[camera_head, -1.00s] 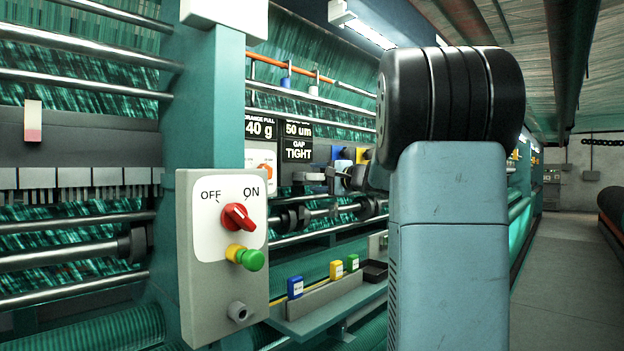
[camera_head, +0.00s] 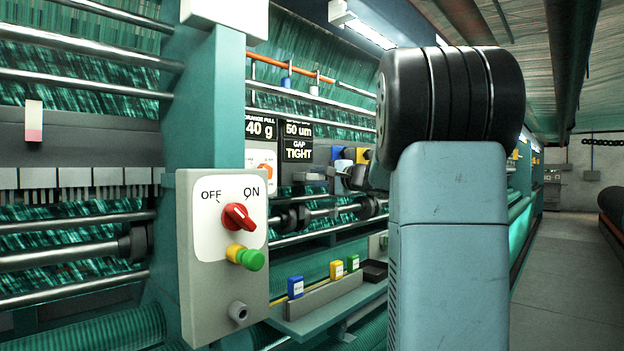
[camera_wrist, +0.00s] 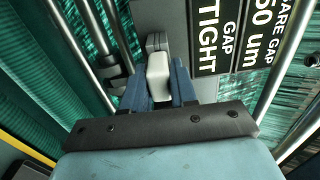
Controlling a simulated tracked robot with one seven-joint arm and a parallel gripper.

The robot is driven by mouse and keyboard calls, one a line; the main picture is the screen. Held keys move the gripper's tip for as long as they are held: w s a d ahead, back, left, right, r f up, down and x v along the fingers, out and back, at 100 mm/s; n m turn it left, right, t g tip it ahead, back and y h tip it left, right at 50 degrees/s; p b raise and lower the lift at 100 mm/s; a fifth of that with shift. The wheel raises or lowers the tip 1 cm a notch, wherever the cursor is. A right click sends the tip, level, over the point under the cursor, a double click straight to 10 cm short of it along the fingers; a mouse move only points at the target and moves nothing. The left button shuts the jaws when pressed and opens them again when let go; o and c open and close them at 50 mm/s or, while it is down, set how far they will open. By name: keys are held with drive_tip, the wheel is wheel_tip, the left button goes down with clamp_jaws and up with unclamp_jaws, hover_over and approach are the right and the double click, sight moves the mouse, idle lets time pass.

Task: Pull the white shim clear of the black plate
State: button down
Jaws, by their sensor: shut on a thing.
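In the wrist view, a small white block (camera_wrist: 159,76), which looks like the white shim, sits between the two blue fingers of my gripper (camera_wrist: 158,88). The fingers are shut on it. A grey piece (camera_wrist: 157,42) stands just beyond its far end; I cannot tell whether they touch. In the head view my gripper (camera_head: 345,180) is small and partly hidden behind my arm, in front of the machine's panel. I cannot make out the black plate clearly in either view.
Black GAP TIGHT signs (camera_head: 298,142) are on the panel beside the gripper. Steel rollers (camera_head: 320,212) run below. A ledge with blue, yellow and green blocks (camera_head: 336,270) lies lower. A switch box (camera_head: 222,245) stands at the near left. The aisle (camera_head: 570,280) at right is clear.

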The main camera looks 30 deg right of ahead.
drive_tip(key=shift+v, duration=0.85)
idle(0.5)
drive_tip(key=shift+v, duration=2.9)
drive_tip(key=v, duration=0.4)
